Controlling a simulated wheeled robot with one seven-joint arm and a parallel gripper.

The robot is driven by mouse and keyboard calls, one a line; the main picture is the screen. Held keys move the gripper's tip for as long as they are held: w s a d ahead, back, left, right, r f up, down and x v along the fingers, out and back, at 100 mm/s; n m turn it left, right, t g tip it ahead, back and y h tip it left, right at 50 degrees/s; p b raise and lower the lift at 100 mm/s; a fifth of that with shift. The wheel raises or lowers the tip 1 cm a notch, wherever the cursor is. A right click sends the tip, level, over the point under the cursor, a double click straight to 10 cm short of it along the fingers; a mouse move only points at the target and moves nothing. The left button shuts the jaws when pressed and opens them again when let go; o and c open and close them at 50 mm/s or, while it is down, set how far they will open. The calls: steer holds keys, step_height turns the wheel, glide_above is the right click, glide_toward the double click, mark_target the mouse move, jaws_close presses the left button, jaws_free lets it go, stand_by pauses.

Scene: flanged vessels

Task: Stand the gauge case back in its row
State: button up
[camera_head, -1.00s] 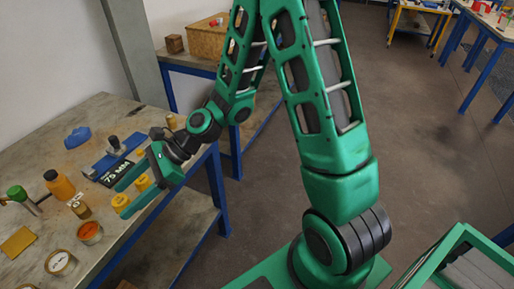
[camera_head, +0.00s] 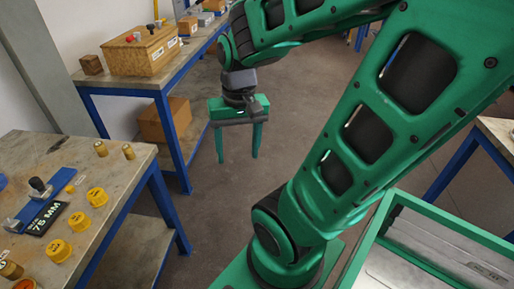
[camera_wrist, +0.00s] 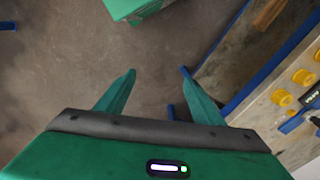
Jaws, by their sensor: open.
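My gripper (camera_head: 238,158) hangs open and empty over the floor, fingers pointing down, right of the near bench. In the wrist view its two fingers (camera_wrist: 158,72) are spread with only bare floor between them. I cannot tell for certain which thing is the gauge case. A black plate marked 75 MM (camera_head: 48,217) lies on the near bench, in front of a blue fixture with a black knob (camera_head: 38,187). No row of standing cases can be made out clearly.
The near bench (camera_head: 130,185) also holds yellow caps (camera_head: 81,222) and brass cylinders (camera_head: 128,152). A wooden box (camera_head: 142,50) and a small brown block (camera_head: 91,64) stand on the back bench. A green-framed bin (camera_head: 440,232) with grey flat contents is at lower right. Floor between is clear.

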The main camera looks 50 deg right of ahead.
steer(key=s+d+r, duration=0.1)
steer(key=s+d, duration=0.1)
steer(key=s, duration=0.3)
steer(key=shift+s+d+r+n+g, duration=0.3)
steer(key=shift+s+d+r, duration=0.05)
steer(key=shift+s+r, duration=0.05)
steer(key=shift+w+f, duration=0.25)
steer(key=shift+w, duration=0.4)
